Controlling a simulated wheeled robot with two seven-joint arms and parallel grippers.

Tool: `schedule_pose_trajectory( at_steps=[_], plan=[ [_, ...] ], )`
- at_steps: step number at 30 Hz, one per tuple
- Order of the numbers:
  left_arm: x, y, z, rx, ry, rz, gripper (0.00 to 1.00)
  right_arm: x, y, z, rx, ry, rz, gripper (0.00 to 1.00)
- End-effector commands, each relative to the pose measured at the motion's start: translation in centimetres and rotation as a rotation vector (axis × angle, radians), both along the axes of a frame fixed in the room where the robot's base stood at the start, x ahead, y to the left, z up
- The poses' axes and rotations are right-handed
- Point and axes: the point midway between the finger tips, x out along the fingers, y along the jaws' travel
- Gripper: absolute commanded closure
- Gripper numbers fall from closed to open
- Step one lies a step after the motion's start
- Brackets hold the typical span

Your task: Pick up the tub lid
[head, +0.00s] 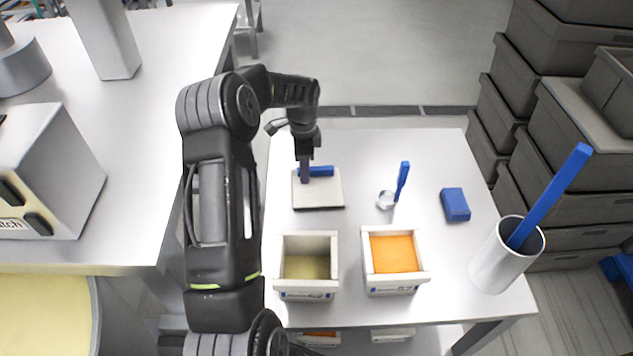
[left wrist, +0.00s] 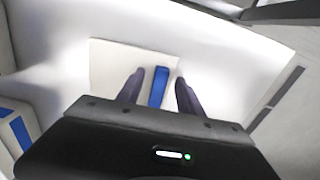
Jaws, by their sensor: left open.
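The tub lid (head: 318,193) is a flat cream square with a blue bar handle (head: 318,171) on top, lying on the white table behind the two tubs. In the left wrist view the lid (left wrist: 105,62) lies below my gripper, and its blue handle (left wrist: 158,86) shows between the two fingers. My left gripper (head: 305,175) is open at the handle; it also shows in the left wrist view (left wrist: 160,92). I cannot tell whether a finger touches the handle. One open tub (head: 279,262) holds pale yellow filling; the other (head: 424,262) holds orange filling. My right gripper is out of view.
A small metal scoop with a blue handle (head: 403,178), a blue block (head: 455,204) and a white cylinder (head: 492,262) holding a long blue tool stand to the right on the table (head: 370,145). Grey crates (head: 560,150) are stacked beyond the right edge. A counter with a machine is at left.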

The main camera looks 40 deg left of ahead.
Motion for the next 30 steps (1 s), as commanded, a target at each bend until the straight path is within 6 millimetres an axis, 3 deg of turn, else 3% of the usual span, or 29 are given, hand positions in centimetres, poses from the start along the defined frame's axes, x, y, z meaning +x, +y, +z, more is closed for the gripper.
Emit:
schedule_pose_trajectory(
  at_steps=[16,30],
  plan=[
    [0.01,0.00,0.02,0.000,0.000,0.000,0.57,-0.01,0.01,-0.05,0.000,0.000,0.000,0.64],
    [0.01,0.00,0.03,0.000,0.000,0.000,0.96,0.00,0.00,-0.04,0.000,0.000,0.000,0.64]
  ],
)
